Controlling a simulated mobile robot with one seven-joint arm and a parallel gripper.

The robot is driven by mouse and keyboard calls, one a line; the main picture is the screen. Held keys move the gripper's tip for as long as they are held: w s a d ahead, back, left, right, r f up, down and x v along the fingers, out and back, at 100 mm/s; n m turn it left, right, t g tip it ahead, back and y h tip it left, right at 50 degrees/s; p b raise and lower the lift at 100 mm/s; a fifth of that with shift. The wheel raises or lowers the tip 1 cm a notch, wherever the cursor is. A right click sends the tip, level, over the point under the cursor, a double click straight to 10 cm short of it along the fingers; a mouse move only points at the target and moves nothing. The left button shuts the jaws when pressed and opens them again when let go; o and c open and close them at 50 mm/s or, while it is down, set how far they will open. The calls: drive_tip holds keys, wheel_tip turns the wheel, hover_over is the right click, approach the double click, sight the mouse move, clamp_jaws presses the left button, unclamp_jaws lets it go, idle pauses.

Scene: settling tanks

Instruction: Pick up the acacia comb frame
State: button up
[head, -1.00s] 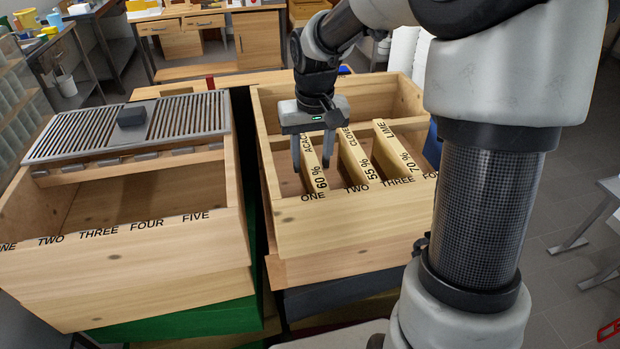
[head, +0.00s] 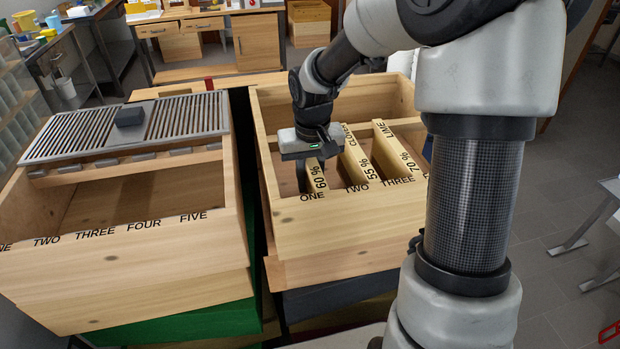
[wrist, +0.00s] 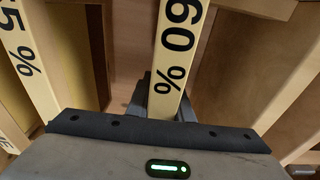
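The acacia comb frame (head: 315,180) is a pale wooden bar marked 60 %, standing at slot ONE in the right hive box (head: 345,217). My gripper (head: 318,175) is lowered over the near end of this frame and hides its name. In the wrist view the frame (wrist: 178,45) runs down between my two dark fingers (wrist: 166,105), one on each side. The fingers look apart, close beside the bar; whether they touch it is hard to see. The frame appears still seated in the box.
The 55 % clover frame (head: 362,165) stands to the right at TWO, and the 70 % lime frame (head: 398,152) at THREE. The left box (head: 120,243) has a slatted metal grid (head: 75,135) with a dark block (head: 130,116) on it.

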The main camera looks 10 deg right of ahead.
clamp_jaws()
drive_tip(key=shift+r, duration=0.15)
